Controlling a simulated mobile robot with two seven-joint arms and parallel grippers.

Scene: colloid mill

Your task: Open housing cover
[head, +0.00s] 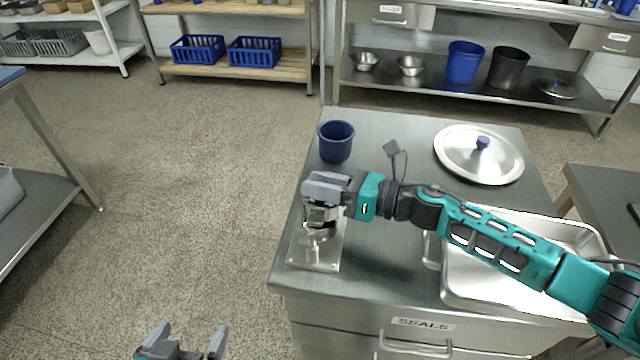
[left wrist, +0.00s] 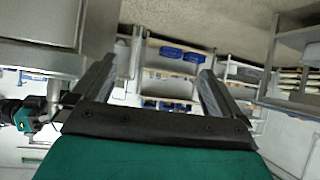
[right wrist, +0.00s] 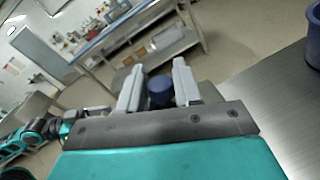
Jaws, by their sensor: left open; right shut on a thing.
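The colloid mill (head: 318,240) is a small metal device with a square base plate, standing at the left front of the steel cabinet. My right gripper (head: 325,190) is at its top, over a metal cylindrical part (head: 318,215). In the right wrist view, a dark blue round knob (right wrist: 160,92) sits between the fingers, which are shut on it. The fingers hide the knob in the head view, and I cannot tell whether the cover is raised or seated. My left gripper (head: 182,342) is open and empty, low over the floor left of the cabinet.
A blue cup (head: 336,142) stands behind the mill. A round metal lid with a blue knob (head: 482,142) lies at the back right. A steel tray (head: 455,290) is at the right, under my right arm.

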